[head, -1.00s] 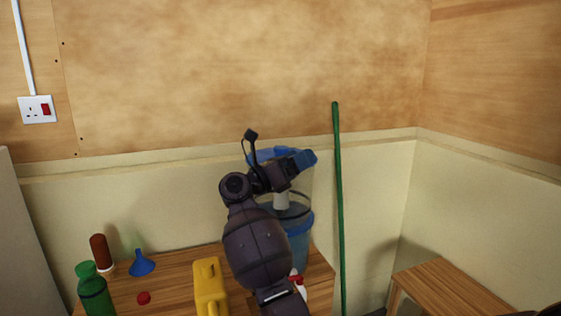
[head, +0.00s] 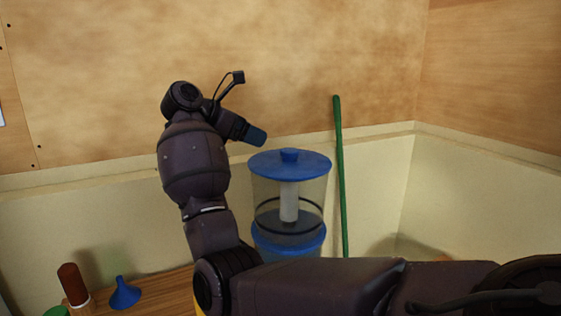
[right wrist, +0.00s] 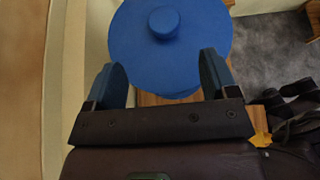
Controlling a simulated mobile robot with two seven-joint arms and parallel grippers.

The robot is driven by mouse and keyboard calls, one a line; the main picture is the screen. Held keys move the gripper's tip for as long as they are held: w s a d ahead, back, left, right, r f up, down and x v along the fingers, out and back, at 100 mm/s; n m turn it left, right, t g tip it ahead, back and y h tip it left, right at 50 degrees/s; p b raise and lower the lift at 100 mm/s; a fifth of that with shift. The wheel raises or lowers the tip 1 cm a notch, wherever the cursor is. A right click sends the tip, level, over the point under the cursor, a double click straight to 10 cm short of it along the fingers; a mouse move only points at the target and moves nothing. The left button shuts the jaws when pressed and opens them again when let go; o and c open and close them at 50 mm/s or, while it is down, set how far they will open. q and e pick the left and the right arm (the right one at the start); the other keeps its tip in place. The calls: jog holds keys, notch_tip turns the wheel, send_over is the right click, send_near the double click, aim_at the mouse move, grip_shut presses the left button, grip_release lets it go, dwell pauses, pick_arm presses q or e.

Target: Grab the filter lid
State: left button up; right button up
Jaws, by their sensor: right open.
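The filter lid (head: 284,161) is a round blue disc with a small knob, sitting on top of the clear filter container (head: 306,194). In the right wrist view the lid (right wrist: 190,45) fills the upper middle, its knob in the centre. My right gripper (head: 258,137) is just above and left of the lid in the head view. In the right wrist view my right gripper (right wrist: 160,78) is open and empty, its two blue fingers apart, with the lid beyond and between their tips. I see no contact. My left gripper is not in view.
The filter stands on a wooden table (head: 172,290). A blue funnel (head: 124,294) and a brown-topped bottle (head: 72,284) are at the left. A green pole (head: 340,180) stands close right of the filter. My right arm hides much of the table.

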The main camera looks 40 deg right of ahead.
aim_at(289, 150)
jog(key=x, duration=0.4)
jog(key=shift+s+r, duration=0.15)
jog(key=shift+s, duration=0.2)
jog(key=shift+x, duration=3)
jog(key=shift+w, duration=0.1)
jog(key=c, duration=1.1)
